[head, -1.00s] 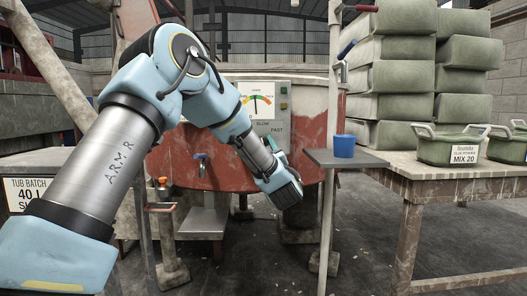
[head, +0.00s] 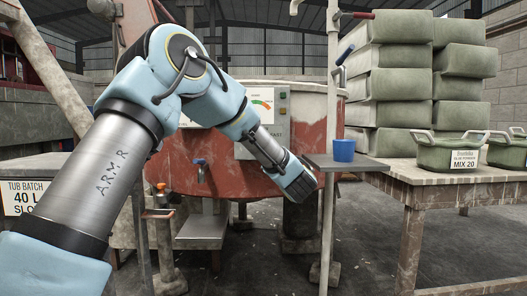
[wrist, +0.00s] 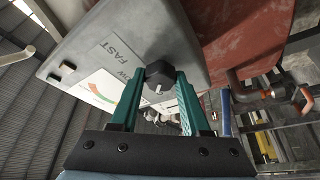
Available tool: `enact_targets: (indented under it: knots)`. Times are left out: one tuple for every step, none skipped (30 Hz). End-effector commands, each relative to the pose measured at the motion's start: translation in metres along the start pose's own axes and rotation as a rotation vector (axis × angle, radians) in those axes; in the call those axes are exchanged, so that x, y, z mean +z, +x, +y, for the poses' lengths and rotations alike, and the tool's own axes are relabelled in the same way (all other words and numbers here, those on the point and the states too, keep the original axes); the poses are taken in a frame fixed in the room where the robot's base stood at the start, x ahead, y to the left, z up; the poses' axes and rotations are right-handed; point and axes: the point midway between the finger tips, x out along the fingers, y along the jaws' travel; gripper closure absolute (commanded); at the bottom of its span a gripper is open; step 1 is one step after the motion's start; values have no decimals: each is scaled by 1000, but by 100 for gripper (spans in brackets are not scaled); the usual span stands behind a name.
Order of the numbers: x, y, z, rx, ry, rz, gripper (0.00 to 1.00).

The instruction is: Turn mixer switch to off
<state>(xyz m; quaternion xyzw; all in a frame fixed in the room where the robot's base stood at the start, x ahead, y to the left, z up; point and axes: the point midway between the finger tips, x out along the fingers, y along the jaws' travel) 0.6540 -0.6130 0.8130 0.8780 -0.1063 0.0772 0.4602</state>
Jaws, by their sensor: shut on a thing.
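The mixer switch is a dark faceted knob (wrist: 159,74) on the face of a grey control box (wrist: 150,25), beside the printed words SLOW and FAST. My gripper (wrist: 160,82) has teal fingers on either side of the knob and is shut on it. In the head view, the control box (head: 283,110) is on the red mixer tub (head: 315,115), with a coloured dial (head: 263,103). My arm covers much of the box there, and the knob and fingertips are hidden. The knob's exact setting cannot be told.
A blue cup (head: 344,150) stands on a small grey shelf (head: 375,163) just right of my forearm, with a post beneath it. A workbench (head: 420,184) with green tubs (head: 447,155) is at the right.

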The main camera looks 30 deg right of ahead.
Motion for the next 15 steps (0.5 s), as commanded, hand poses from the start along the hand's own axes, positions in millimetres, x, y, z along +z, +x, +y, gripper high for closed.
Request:
enact_targets:
  knots:
    - [0, 0, -1, -2, -1, 0, 100]
    - [0, 0, 0, -2, -1, 0, 100]
    - [0, 0, -1, -2, -1, 0, 100]
    - [0, 0, -1, -1, -1, 0, 100]
    - [0, 0, -1, -1, -1, 0, 100]
    - [0, 0, -1, -1, -1, 0, 100]
    - [0, 0, -1, -1, -1, 0, 100]
    - [0, 0, -1, -1, -1, 0, 53]
    - [0, 0, -1, -1, 0, 0, 48]
    - [0, 0, -1, -1, 0, 0, 45]
    - [0, 0, 0, -1, 0, 0, 41]
    - [0, 0, 0, -1, 0, 0, 37]
    - [0, 0, 0, -1, 0, 0, 34]
    - [0, 0, 0, 0, 0, 0, 30]
    - [0, 0, 0, 0, 0, 0, 26]
